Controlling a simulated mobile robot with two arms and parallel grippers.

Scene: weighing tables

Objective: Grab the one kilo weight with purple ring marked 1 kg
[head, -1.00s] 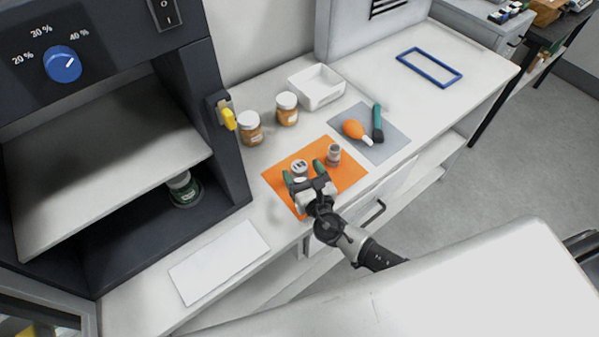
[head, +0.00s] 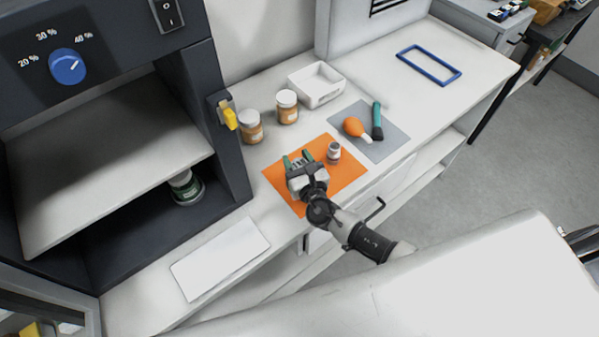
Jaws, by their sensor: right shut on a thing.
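My right gripper (head: 299,160) reaches over the orange mat (head: 347,175) with its green-tipped fingers shut around a small weight (head: 298,163). That weight is mostly hidden by the fingers and the gripper body, so its ring colour and marking cannot be read. I cannot tell whether it still touches the mat. A second small grey weight (head: 334,152) stands upright on the mat, just right of the gripper and apart from it. My left gripper is not in view.
Two brown jars (head: 250,127) (head: 287,106) and a white open box (head: 316,84) stand behind the mat. A grey mat (head: 394,144) to the right holds an orange blower (head: 354,127) and a green-handled brush (head: 377,121). A dark cabinet (head: 227,170) stands left.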

